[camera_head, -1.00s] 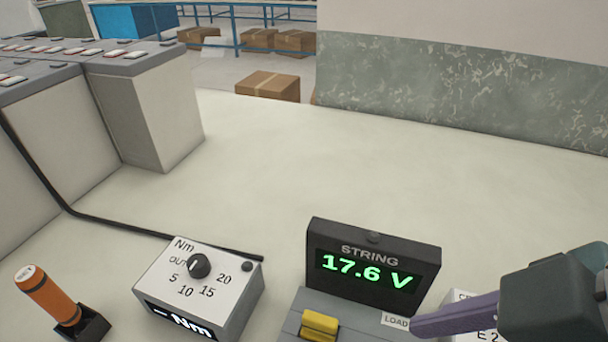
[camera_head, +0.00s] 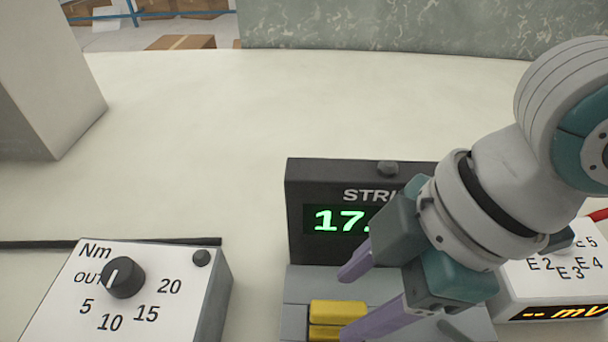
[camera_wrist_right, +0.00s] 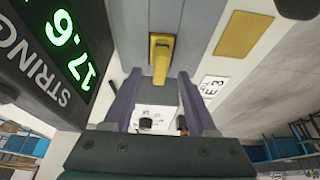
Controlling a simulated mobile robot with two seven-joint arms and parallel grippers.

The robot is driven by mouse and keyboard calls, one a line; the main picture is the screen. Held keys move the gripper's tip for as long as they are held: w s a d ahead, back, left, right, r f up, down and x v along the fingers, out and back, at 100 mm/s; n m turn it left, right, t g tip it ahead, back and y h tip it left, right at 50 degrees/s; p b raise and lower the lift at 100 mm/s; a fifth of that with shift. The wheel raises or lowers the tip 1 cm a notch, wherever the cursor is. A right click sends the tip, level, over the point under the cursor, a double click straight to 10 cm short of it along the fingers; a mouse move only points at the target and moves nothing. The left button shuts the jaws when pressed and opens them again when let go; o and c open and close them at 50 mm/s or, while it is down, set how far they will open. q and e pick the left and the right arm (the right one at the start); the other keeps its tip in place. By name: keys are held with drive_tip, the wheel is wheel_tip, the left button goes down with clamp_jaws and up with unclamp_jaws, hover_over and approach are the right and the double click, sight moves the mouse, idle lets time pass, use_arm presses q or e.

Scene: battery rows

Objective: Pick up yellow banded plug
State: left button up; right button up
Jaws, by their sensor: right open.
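No plug with a yellow band can be made out for certain. A yellow handle-like block (camera_head: 338,313) sits on a grey unit (camera_head: 296,291) below the dark STRING display (camera_head: 300,182). The block also shows in the wrist view (camera_wrist_right: 161,57), just beyond my fingertips. My right gripper (camera_head: 348,306) is open and empty, with its purple fingers over the grey unit close to the yellow block. In the wrist view, the gripper (camera_wrist_right: 157,80) has its fingers apart on both sides of the block's line. My left gripper is out of view.
A white Nm dial box (camera_head: 60,300) stands at the left. A white box with an orange mV readout (camera_head: 545,290) is at the right. A flat yellow plate (camera_wrist_right: 244,34) lies beside the grey unit in the wrist view.

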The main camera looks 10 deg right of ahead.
sight(340, 308)
drive_tip(key=x, duration=0.3)
drive_tip(key=shift+a+f, duration=0.2)
drive_tip(key=shift+f, duration=0.1)
drive_tip(key=shift+c, duration=0.2)
clamp_jaws()
